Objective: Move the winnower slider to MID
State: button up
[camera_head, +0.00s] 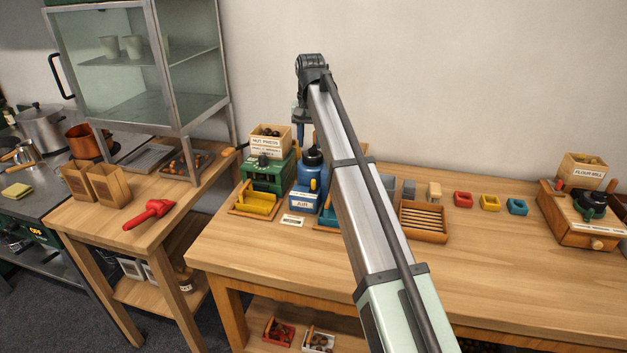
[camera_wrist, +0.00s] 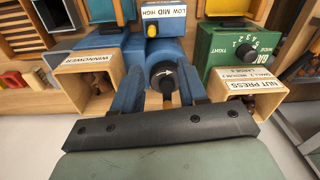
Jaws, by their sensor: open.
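The winnower (camera_head: 308,178) is a blue machine with a dark top, standing at the left end of the table and partly hidden by my arm. In the wrist view, the blue winnower (camera_wrist: 172,48) carries a LOW MID HIGH label. Its small yellow slider (camera_wrist: 152,30) is at the LOW end of that label. My gripper (camera_wrist: 162,80) is open and empty, with its two dark blue fingers apart. A round black knob (camera_wrist: 163,77) shows between the fingers. In the head view, my gripper (camera_head: 300,120) hangs above and behind the winnower, its fingertips unclear.
The green nut press (camera_head: 268,172) stands close on the left in the head view. Wooden bins labelled WINNOWER (camera_wrist: 68,72) and NUT PRESS (camera_wrist: 258,72) flank the fingers. A slatted tray (camera_head: 423,238) lies right of my arm. The table front is clear.

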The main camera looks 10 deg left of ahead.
aim_at(314, 185)
jog(key=f, duration=0.9)
jog(key=d+f, duration=0.1)
jog(key=f, duration=0.3)
jog(key=shift+s+f, duration=0.2)
jog(key=shift+f, duration=0.15)
grip_shut()
dwell(0.4)
